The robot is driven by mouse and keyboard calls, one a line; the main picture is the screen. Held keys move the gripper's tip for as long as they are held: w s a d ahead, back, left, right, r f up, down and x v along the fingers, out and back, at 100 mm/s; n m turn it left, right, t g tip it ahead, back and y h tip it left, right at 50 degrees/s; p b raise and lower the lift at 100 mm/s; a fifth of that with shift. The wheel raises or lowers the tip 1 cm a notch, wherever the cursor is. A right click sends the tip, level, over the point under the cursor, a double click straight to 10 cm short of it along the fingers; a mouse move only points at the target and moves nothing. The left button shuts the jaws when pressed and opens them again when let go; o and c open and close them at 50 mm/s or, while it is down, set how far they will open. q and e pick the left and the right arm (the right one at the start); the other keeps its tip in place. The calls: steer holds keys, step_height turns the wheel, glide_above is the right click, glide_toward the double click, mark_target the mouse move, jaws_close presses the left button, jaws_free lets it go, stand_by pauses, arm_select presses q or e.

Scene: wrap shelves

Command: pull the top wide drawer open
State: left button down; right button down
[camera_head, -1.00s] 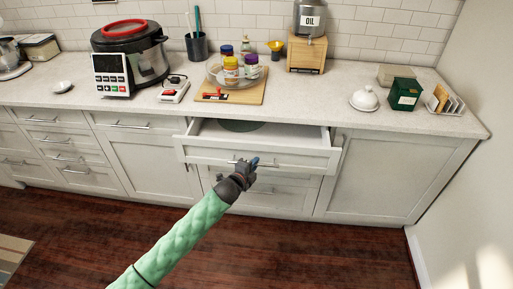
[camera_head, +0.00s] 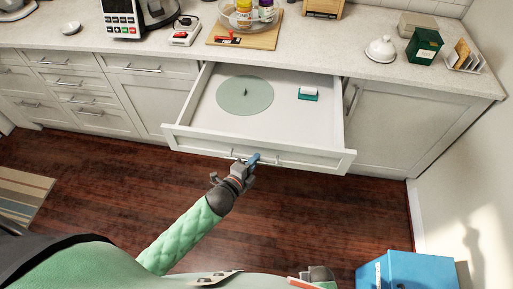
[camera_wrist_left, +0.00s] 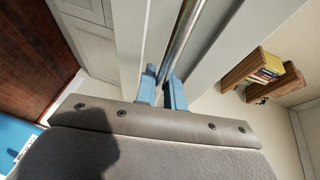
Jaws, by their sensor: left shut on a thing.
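The top wide drawer (camera_head: 290,122) is pulled far out from under the counter in the head view. Its white front (camera_head: 305,157) carries a metal bar handle (camera_head: 272,160). My left gripper (camera_head: 250,162) is shut on the handle near its left part. In the left wrist view the blue fingers (camera_wrist_left: 163,88) stand on both sides of the handle bar (camera_wrist_left: 182,40). Inside the drawer lie a round grey-green disc (camera_head: 245,96) and a small teal and white item (camera_head: 308,94). My right gripper cannot be made out clearly.
The counter (camera_head: 330,55) above holds a wooden board (camera_head: 245,38), a white lidded dish (camera_head: 380,49) and a green box (camera_head: 423,46). A blue box (camera_head: 405,271) stands on the floor at lower right. The wooden floor before the drawer is clear.

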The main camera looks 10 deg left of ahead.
arm_select(q)
steer(key=shift+s, duration=1.15)
arm_select(e)
steer(key=shift+s+d+f, duration=0.1)
steer(key=shift+s+f, duration=0.1)
steer(key=shift+f, duration=0.05)
steer(key=shift+w, duration=0.15)
arm_select(q)
steer(key=c, duration=1.5)
jaws_free()
arm_select(e)
steer(key=shift+w+r, duration=0.15)
steer(key=shift+w, duration=0.1)
